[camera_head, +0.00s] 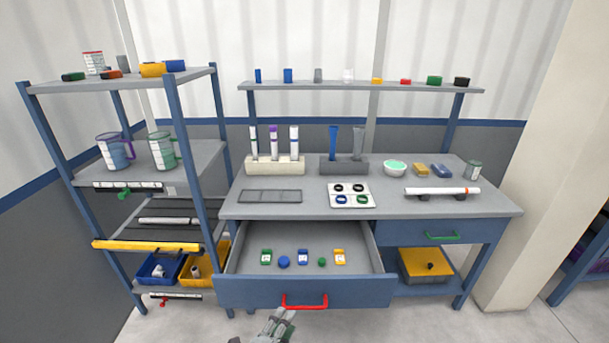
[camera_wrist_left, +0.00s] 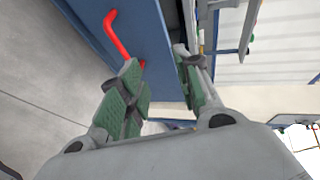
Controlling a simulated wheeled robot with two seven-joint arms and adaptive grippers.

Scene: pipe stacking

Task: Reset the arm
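My left gripper (camera_head: 277,322) is low in the head view, just below the red handle (camera_head: 304,301) of the pulled-out drawer (camera_head: 300,291). In the left wrist view its two green-padded fingers (camera_wrist_left: 162,88) are apart with nothing held between them. The red handle (camera_wrist_left: 118,38) shows there beyond the left finger, and I cannot tell whether they touch. The drawer holds several small green, blue and yellow items. My right gripper is in neither view.
The workbench (camera_head: 300,206) carries pipe racks, a tray with rings, a bowl and a white pipe (camera_head: 440,191). A shelf unit (camera_head: 212,150) with jugs and bins stands at the left. A closed drawer with a green handle (camera_head: 442,237) is at the right. Floor is open in front.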

